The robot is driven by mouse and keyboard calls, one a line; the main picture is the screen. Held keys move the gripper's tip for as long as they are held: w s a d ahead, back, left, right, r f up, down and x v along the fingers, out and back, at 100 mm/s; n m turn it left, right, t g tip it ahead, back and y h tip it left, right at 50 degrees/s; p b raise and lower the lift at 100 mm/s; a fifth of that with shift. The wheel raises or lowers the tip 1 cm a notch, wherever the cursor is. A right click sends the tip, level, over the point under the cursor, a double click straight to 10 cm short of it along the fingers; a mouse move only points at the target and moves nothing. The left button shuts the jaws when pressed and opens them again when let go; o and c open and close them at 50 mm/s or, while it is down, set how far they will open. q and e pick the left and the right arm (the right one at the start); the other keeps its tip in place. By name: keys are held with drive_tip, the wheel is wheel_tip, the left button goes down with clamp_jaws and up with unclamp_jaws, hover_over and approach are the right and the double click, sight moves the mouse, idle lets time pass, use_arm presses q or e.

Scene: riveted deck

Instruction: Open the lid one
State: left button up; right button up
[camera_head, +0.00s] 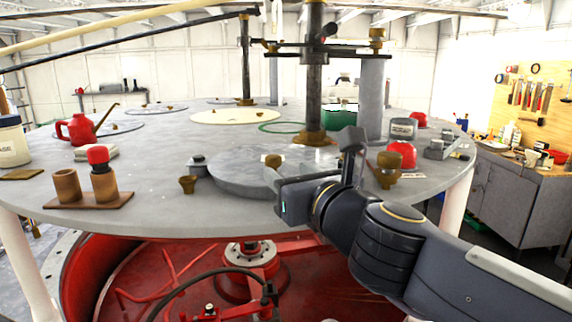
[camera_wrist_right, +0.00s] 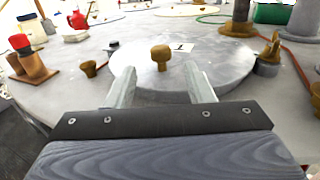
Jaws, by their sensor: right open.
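Lid one (camera_head: 232,170) is a thick round grey disc lying flat on the large grey deck, with a brass knob (camera_head: 273,160) on top. In the right wrist view the lid (camera_wrist_right: 222,72) carries a white label marked 1 beside the knob (camera_wrist_right: 160,58). My right gripper (camera_head: 284,186) is at the near edge of the lid. In the right wrist view its two fingers (camera_wrist_right: 160,84) are spread apart with nothing between them, and the knob stands just beyond them. The gripper partly covers the lid's right side in the head view. My left gripper does not show.
A brass cup (camera_head: 188,184) and a wooden stand (camera_head: 90,200) are left of the lid. A brass fitting (camera_head: 388,170) and red dome (camera_head: 403,152) are right. A dark vertical column (camera_head: 314,90) rises behind. The open red pit (camera_head: 180,275) lies below the deck.

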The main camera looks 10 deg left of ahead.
sight(277, 163)
drive_tip(key=shift+x, duration=2.8)
drive_tip(key=shift+d, duration=0.1)
clamp_jaws()
drive_tip(key=shift+p, duration=0.3)
